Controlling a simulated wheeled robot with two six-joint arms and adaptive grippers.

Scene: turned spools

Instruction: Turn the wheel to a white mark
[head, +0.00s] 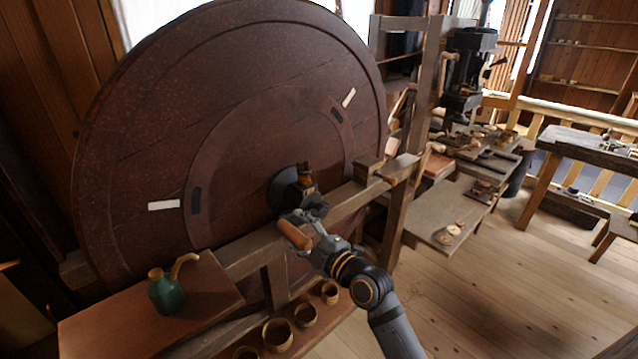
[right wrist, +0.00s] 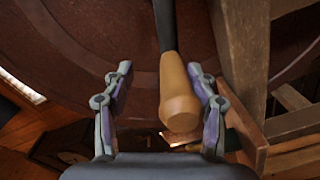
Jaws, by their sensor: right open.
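The big dark red-brown wheel (head: 240,90) stands upright behind a timber frame. A crank with a turned wooden handle (head: 295,234) sits in front of the hub. My right gripper (head: 306,216) is open at the handle. In the right wrist view the handle (right wrist: 178,95) lies between the spread fingers, nearer the right one. My left gripper is out of view.
The frame's rail (head: 340,200) runs close by my right gripper. A green oil can (head: 167,294) stands on a wooden board at lower left. Several round wooden rings (head: 277,335) lie on a low shelf. A cluttered bench (head: 450,205) stands at right, with open floor before it.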

